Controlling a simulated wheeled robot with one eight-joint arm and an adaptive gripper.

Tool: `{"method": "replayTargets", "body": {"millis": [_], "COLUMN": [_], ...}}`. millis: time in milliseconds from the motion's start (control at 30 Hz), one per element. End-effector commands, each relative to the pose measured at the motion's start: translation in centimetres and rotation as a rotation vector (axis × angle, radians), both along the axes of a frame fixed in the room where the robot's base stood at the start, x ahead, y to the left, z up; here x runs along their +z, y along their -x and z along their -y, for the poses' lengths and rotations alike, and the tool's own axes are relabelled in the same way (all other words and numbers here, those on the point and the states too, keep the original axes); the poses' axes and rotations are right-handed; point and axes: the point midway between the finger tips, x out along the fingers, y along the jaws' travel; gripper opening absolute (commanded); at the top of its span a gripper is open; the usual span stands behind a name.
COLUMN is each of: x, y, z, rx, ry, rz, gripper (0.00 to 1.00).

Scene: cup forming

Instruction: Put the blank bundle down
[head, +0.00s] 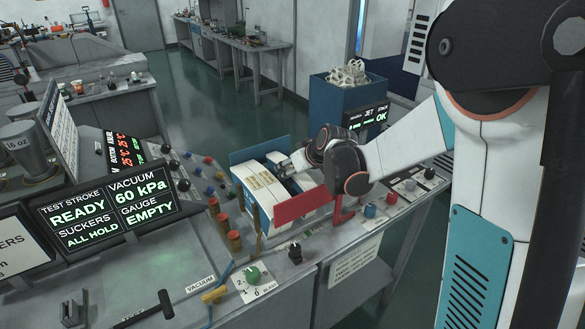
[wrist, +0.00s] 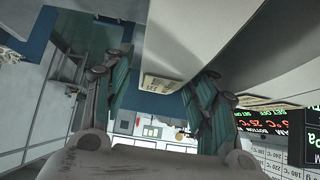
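The white blank bundle (head: 284,166), with a pale label, sits at my gripper (head: 289,170) between a blue plate and a red plate. In the wrist view, the two fingers of my gripper (wrist: 160,100) stand wide apart, with teal pads. A white body with a pale label (wrist: 160,84) shows between them. I cannot tell whether the pads press on it or stand clear. Another labelled white piece (head: 258,187) lies just left of the gripper in the head view. The bundle's underside contact is hidden in the head view.
The blue plate (head: 260,150) stands behind and the red plate (head: 303,205) in front, close to my gripper. Orange-brown posts (head: 235,241) and a console of knobs stand to the left. A blue bin (head: 345,105) stands behind. Status screens (head: 105,212) fill the left.

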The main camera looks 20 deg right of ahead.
Motion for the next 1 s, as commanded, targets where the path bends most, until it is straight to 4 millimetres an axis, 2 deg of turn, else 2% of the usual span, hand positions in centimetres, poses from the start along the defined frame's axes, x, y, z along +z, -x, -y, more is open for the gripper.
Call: {"method": "replayTargets", "body": {"millis": [267, 700, 1000], "x": [0.8, 6.2, 8.3], "y": [0.7, 5.8, 7.9], "z": [0.2, 1.9, 2.6], "rx": [0.0, -0.002, 0.0], "ry": [0.0, 0.0, 0.0], "rz": [0.0, -0.001, 0.0], "gripper": [0.53, 0.53, 0.53]}}
